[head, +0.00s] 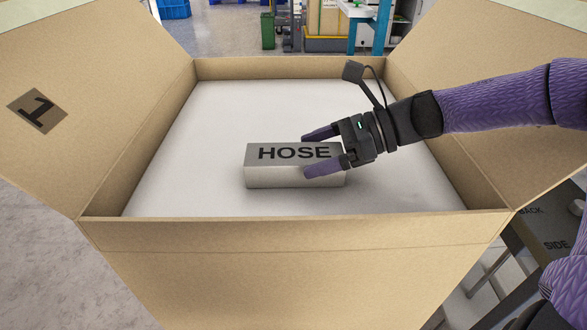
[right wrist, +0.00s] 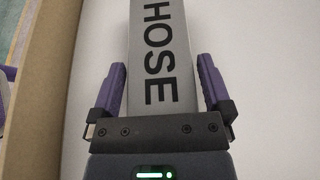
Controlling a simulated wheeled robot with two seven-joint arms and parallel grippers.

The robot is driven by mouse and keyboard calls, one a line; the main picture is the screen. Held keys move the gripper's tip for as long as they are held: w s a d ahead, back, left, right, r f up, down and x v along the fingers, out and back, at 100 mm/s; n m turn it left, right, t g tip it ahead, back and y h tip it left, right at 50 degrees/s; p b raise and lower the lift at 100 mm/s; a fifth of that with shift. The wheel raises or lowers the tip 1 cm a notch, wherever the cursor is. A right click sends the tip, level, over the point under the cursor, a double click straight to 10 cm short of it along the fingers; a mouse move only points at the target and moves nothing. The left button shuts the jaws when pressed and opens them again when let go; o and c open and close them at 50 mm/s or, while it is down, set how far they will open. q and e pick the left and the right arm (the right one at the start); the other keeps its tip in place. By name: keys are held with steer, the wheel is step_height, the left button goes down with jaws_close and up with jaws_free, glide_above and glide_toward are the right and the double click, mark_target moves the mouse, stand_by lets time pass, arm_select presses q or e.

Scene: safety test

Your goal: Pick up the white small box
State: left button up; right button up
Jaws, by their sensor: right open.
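A small box (head: 270,175) with a grey-white surface and the word HOSE on top lies on the white floor inside a large open carton. My right gripper (head: 312,153) reaches in from the right, over the box's right end. It is open, with one finger on the far side and one on the near side of the box. In the right wrist view the box (right wrist: 160,60) lies between the two purple fingers (right wrist: 162,88), with a gap visible on each side. My left gripper is not in view.
The carton (head: 290,235) has cardboard walls around the box and flaps folded outward, the left one marked 1. The white floor (head: 200,130) around the box is bare. A dark table with lettering (head: 545,235) stands at the lower right. A green bin (head: 267,30) stands far behind.

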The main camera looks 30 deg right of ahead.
steer(key=c, duration=1.1)
